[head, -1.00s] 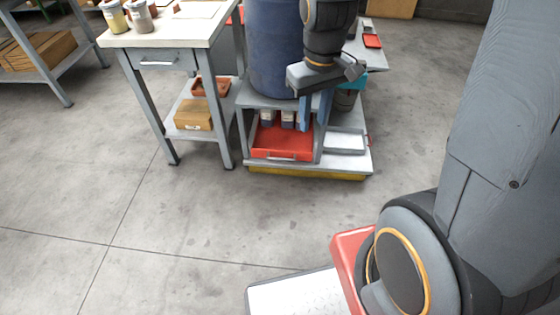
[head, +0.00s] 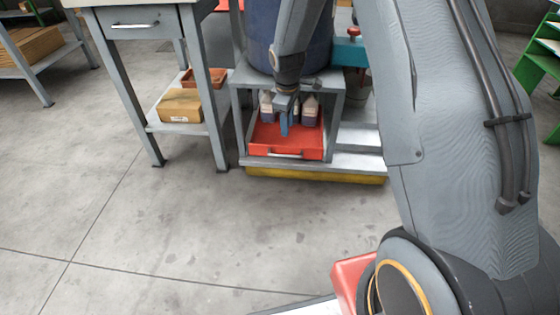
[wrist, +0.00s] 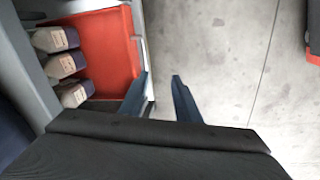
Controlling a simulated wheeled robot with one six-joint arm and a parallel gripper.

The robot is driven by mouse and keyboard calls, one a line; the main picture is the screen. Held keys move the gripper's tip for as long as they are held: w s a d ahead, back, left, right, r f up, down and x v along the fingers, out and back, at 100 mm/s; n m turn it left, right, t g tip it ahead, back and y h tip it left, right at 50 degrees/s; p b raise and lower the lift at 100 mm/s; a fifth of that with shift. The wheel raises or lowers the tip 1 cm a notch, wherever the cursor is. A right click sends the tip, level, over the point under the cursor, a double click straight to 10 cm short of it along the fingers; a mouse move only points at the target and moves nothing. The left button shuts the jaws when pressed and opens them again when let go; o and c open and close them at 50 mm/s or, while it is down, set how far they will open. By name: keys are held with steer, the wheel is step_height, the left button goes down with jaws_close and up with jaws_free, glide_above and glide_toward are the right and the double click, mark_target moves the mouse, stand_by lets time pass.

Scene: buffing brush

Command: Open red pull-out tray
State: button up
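The red pull-out tray (head: 262,138) sits low in the grey frame under the blue drum, with its front near the frame's front edge. It carries several pale-capped bottles (head: 309,108). A light metal bar handle (head: 284,155) runs along its front. The tray also shows at the upper left of the wrist view (wrist: 105,45), with its handle (wrist: 140,52) beside the left finger's tip. My gripper (wrist: 160,76) is open and empty, with floor visible between its blue fingers. In the head view my gripper (head: 287,128) appears over the tray's front part; contact with the handle cannot be told.
A workbench (head: 140,25) with a drawer stands left of the frame, a cardboard box (head: 182,106) on its lower shelf. A blue drum (head: 262,45) is above the tray. A yellow-edged base (head: 310,174) lies beneath. The floor in front (head: 180,240) is clear.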

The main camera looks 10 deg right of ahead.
mark_target(281, 156)
steer(key=w+f+n+b, duration=0.1)
steer(key=w+f+b, duration=0.2)
steer(key=f, duration=0.4)
steer(key=w+f+n+b, duration=0.1)
steer(key=w+f+b, duration=0.2)
steer(key=f, duration=0.4)
steer(key=w+f+b, duration=0.3)
steer(key=f+b, duration=0.1)
steer(key=f, duration=0.3)
steer(key=shift+f+n, duration=0.15)
steer(key=shift+n, duration=0.25)
jaws_close()
